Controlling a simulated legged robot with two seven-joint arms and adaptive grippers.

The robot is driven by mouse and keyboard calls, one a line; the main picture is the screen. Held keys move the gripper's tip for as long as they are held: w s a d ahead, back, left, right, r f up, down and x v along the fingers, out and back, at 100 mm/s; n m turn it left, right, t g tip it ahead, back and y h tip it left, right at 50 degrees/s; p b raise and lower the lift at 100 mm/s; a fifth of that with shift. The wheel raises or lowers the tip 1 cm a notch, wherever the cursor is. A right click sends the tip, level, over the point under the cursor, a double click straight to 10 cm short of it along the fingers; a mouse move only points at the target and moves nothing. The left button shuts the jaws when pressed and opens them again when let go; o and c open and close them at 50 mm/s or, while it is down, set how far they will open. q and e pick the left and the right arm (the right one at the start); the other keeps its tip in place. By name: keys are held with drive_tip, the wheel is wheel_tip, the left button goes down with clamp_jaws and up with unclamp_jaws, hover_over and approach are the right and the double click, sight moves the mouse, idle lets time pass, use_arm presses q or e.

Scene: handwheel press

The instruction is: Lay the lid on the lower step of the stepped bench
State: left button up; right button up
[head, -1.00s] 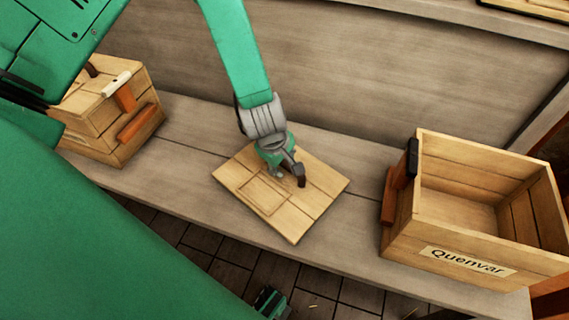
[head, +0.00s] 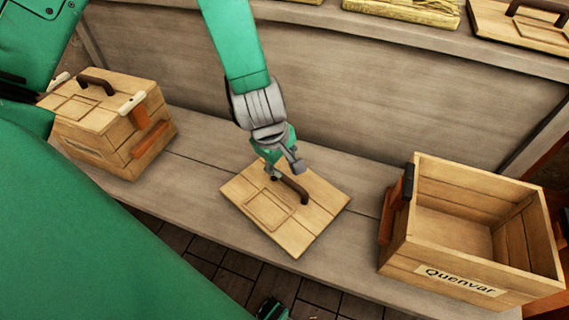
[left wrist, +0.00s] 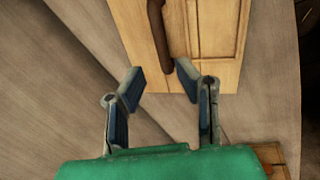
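The lid (head: 300,234) is a flat square wooden panel with a dark brown bar handle (head: 291,189). It lies flat on the lower step (head: 200,145) of the stepped bench, near its front edge. My left gripper (head: 285,172) is just above the lid at the far end of the handle. In the left wrist view its fingers (left wrist: 160,80) are open and apart, with the lid (left wrist: 215,35) and handle (left wrist: 160,42) ahead of them; nothing is between the pads. A small green and dark part at the bottom edge may be my right gripper (head: 272,308), mostly cut off.
An open wooden crate (head: 468,258) labelled "Quenvar" stands on the lower step at right. A lidded wooden crate (head: 103,136) stands at left. The upper step (head: 400,33) holds another handled lid (head: 520,24) and a straw-coloured item (head: 405,8).

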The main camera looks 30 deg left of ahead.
use_arm(q)
drive_tip(key=s+f+m, duration=0.3)
drive_tip(key=s, duration=0.1)
drive_tip(key=s+a+f+m+g, duration=0.1)
drive_tip(key=s+f+m, duration=0.2)
drive_tip(key=s, duration=0.1)
drive_tip(key=s+a+f+m+y, duration=0.1)
drive_tip(key=s+f+m, duration=0.2)
drive_tip(key=s, duration=0.1)
drive_tip(key=shift+a+m, duration=0.2)
drive_tip(key=shift+m, duration=0.1)
drive_tip(key=s+f+m+g, duration=0.1)
drive_tip(key=s+f+m, duration=0.2)
drive_tip(key=s+m, duration=0.45)
drive_tip(key=shift+h, duration=0.3)
drive_tip(key=r+p, duration=0.3)
drive_tip(key=d+r+p, duration=0.1)
drive_tip(key=p, duration=0.1)
drive_tip(key=shift+s+r, duration=0.35)
use_arm(e)
wheel_tip(320, 180, up, 5)
drive_tip(key=shift+d+r, duration=0.1)
drive_tip(key=shift+d, duration=0.05)
use_arm(q)
drive_tip(key=shift+d, duration=0.2)
use_arm(e)
drive_tip(key=shift+d, duration=0.15)
use_arm(q)
drive_tip(key=shift+a, duration=0.1)
